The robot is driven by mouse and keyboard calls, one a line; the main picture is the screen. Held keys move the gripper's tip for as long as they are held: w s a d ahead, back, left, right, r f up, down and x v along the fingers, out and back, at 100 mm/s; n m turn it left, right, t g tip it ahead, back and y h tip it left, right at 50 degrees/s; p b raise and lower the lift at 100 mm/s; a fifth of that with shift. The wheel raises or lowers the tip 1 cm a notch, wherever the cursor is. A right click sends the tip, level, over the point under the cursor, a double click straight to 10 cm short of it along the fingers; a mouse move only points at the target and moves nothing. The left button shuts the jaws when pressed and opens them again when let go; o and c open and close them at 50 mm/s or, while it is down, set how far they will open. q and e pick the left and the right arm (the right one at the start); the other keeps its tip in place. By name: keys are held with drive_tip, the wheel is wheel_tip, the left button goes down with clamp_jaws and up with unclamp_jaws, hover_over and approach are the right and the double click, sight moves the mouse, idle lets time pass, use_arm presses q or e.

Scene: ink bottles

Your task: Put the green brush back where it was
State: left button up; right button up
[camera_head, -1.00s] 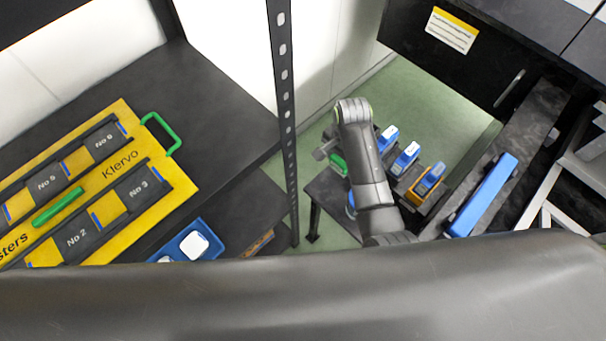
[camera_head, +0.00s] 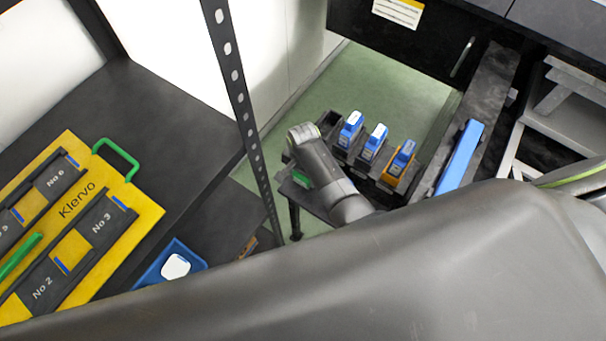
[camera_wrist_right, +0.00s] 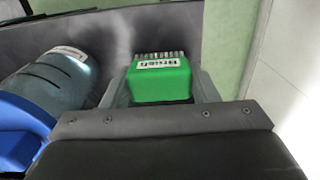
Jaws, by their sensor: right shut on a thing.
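The green brush (camera_wrist_right: 160,80) shows in the right wrist view with a white label reading "Brush" and pale bristles along its far edge. My right gripper (camera_wrist_right: 158,92) is shut on it, with a grey finger along each side. In the head view, a small green patch of the brush (camera_head: 301,178) shows beside my right arm, and the arm hides most of the gripper. A dark surface lies beyond the brush in the wrist view; I cannot tell whether the brush touches it. My left gripper is not in view.
A black rack (camera_head: 362,172) with blue bottles stands beside my right arm. A bluish bottle (camera_wrist_right: 50,85) is close left of the gripper. A yellow board (camera_head: 140,213) lies on the left shelf, above a blue tray (camera_head: 150,275). A perforated post (camera_head: 237,85) stands between.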

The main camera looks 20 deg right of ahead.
drive_tip(key=shift+f, duration=0.15)
drive_tip(key=shift+f, duration=0.15)
drive_tip(key=o, duration=1)
drive_tip(key=shift+o, duration=0.2)
wheel_tip(320, 180, up, 12)
drive_tip(key=p, duration=0.1)
drive_tip(key=shift+r, duration=0.25)
